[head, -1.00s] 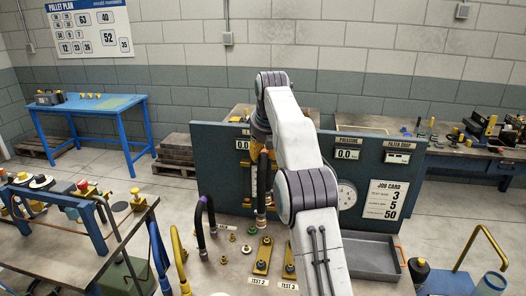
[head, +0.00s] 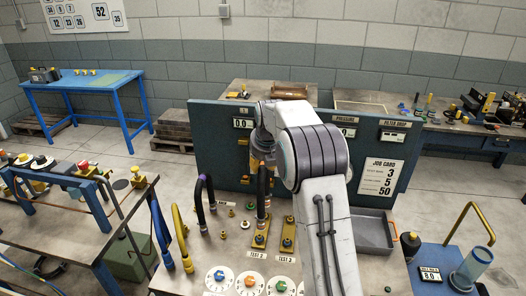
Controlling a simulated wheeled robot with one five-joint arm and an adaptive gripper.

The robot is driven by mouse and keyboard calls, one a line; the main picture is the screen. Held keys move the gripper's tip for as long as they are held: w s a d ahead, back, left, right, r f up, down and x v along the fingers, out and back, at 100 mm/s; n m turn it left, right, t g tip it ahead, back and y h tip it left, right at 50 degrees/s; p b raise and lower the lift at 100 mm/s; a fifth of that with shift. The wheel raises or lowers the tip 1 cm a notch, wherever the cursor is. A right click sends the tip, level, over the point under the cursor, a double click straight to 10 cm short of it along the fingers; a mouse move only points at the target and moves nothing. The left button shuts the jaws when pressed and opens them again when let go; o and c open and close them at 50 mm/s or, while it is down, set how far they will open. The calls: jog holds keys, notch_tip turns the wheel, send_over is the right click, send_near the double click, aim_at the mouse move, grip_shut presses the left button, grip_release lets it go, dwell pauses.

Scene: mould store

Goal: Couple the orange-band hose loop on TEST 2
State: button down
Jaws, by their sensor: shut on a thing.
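My gripper (head: 262,162) is partly hidden by my own arm, above the bench. It is shut on a dark hose loop (head: 261,190), whose visible leg hangs straight down. The lower end of that leg is over or at the brass TEST 2 plate (head: 260,241); I cannot tell whether it touches the fitting. The TEST 2 label (head: 257,255) lies in front of the plate. An orange band cannot be made out clearly, and the rest of the loop is hidden.
The brass TEST 3 plate (head: 288,243) is close on the right. Another dark hose loop (head: 203,190) stands at the left, with small brass fittings between. A blue panel (head: 222,150) rises behind. Dials (head: 249,282) lie in front; a grey tray (head: 372,232) is right.

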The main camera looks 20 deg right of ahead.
jog(key=shift+w+d, duration=0.25)
jog(key=shift+w, duration=0.8)
jog(key=shift+f+b, duration=0.75)
jog(key=shift+f, duration=2.15)
jog(key=shift+w, duration=0.2)
jog(key=shift+f+b, duration=0.7)
jog(key=shift+f, duration=0.2)
jog(key=shift+s+f+b, duration=0.2)
jog(key=shift+f+b, duration=0.55)
jog(key=shift+f, duration=0.2)
dwell(1.7)
